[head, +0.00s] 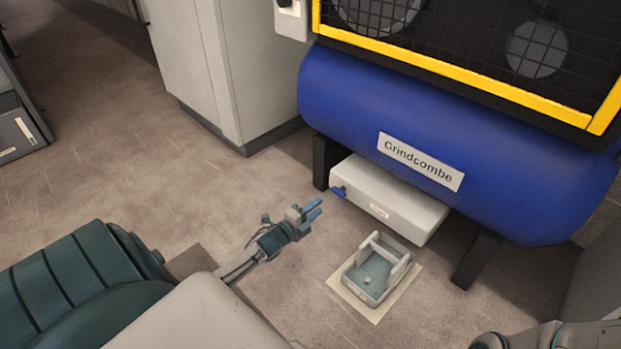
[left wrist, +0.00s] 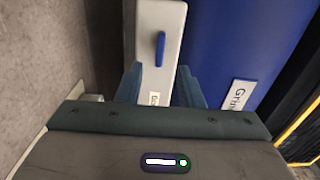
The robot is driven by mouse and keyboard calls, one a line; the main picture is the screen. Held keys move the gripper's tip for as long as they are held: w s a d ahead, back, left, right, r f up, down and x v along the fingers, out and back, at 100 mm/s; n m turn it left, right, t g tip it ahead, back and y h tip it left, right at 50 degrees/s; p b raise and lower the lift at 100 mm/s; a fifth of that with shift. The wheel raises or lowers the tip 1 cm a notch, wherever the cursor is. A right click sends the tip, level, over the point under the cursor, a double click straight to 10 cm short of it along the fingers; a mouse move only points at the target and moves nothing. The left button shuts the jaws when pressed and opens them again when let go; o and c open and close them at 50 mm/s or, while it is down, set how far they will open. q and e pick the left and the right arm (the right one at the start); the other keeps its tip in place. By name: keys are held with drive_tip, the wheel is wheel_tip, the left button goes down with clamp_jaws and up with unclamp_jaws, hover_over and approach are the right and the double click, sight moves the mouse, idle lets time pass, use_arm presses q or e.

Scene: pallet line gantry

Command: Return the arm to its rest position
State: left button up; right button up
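My left gripper (head: 313,209) is stretched out over the floor, to the left of and in front of a white box under the blue tank. Its two blue fingers are apart with nothing between them. In the left wrist view the fingers (left wrist: 158,86) also stand apart, with the white box (left wrist: 145,18) showing beyond them. A blue lever (head: 338,191) sticks out at the left end of the white box (head: 390,200); it also shows in the left wrist view (left wrist: 160,48). My right gripper does not show.
A large blue tank (head: 440,140) marked Grindcombe stands on dark legs below a yellow-framed mesh guard (head: 480,70). A grey tray with a handle (head: 368,284) rests on a cream mat (head: 375,317) on the floor. A pale cabinet (head: 215,70) stands behind.

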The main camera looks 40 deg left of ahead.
use_arm(q)
drive_tip(key=shift+s+a, duration=0.1)
drive_tip(key=shift+s, duration=0.95)
